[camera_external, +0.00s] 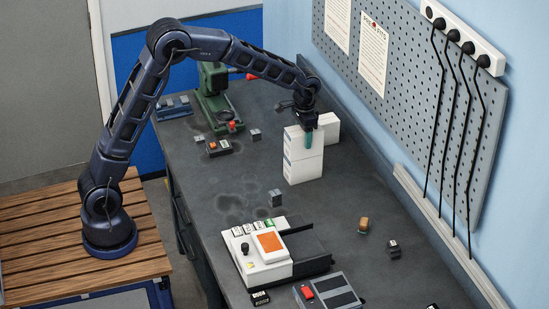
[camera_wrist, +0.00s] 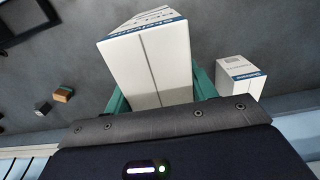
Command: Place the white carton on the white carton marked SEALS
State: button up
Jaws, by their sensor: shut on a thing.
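My gripper (camera_external: 308,130) has its teal fingers closed around a white carton (camera_external: 291,141) with blue marks. In the wrist view, this carton (camera_wrist: 150,65) sits between both fingers. In the outside view it is upright, directly over what looks like a second white carton (camera_external: 303,171) standing on the bench. I see no clear gap between them, but cannot tell whether they touch. Another white carton (camera_external: 328,128) stands just behind to the right; it also shows at the right in the wrist view (camera_wrist: 240,76). No SEALS lettering is readable, so I cannot tell which carton bears it.
A green machine (camera_external: 213,95) stands at the back left. A white device with an orange screen (camera_external: 268,245) is at the front. A pegboard (camera_external: 410,90) with hanging black leads borders the right.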

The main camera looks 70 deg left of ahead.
jog(key=o, duration=1.1)
jog(key=shift+o, duration=0.2)
